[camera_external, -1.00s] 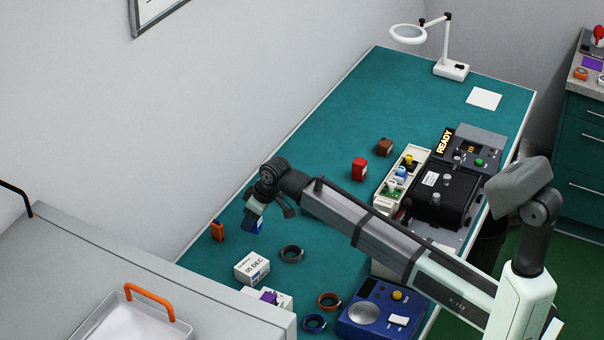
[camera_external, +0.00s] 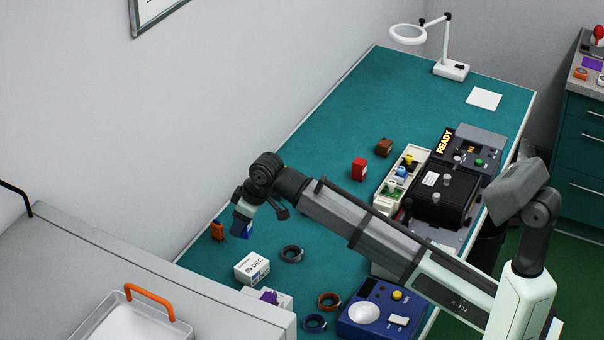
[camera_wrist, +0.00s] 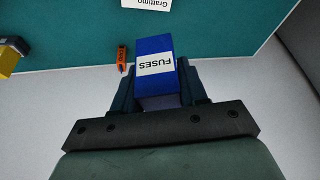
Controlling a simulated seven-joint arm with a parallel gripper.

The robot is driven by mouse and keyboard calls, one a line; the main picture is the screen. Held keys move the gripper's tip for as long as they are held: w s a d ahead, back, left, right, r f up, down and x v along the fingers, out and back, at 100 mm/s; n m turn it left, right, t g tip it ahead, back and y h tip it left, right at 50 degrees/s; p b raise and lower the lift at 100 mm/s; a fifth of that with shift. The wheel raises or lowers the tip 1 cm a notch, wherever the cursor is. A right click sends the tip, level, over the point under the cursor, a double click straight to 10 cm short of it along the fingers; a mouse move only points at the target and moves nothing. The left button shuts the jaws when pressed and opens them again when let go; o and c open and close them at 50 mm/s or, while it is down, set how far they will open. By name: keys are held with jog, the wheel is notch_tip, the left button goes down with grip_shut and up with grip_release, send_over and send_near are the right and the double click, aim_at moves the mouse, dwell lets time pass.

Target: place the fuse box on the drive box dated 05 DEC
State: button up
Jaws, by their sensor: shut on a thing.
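The fuse box, a blue box with a white FUSES label (camera_wrist: 155,64), is held between the fingers of my gripper (camera_wrist: 158,92) in the wrist view. In the external view the fuse box (camera_external: 242,230) hangs below my gripper (camera_external: 243,216), above the left part of the bench. The drive box dated 05 DEC (camera_external: 252,268), a white box with dark print, stands on the bench below and slightly right of the held box, apart from it. A white edge with print (camera_wrist: 147,3) shows at the top of the wrist view.
A small orange item (camera_external: 217,231) stands close to the left of the held box. A black ring (camera_external: 291,254) lies right of the drive box. A white box with a purple item (camera_external: 268,297) is just in front. The wall is close behind my gripper.

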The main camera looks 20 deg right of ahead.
jog(key=shift+s+d+f+m, duration=0.25)
jog(key=shift+d+f+m, duration=0.05)
jog(key=shift+d, duration=0.3)
jog(key=shift+d+f+m+h, duration=0.2)
jog(key=shift+m+h, duration=0.1)
jog(key=shift+m, duration=0.3)
send_near(243, 260)
jog(key=shift+x, duration=2.6)
jog(key=shift+s+f, duration=0.15)
jog(key=shift+s, duration=0.1)
jog(key=o, duration=1.1)
jog(key=shift+c, duration=0.2)
jog(key=v, duration=1.2)
jog(key=shift+s, duration=0.1)
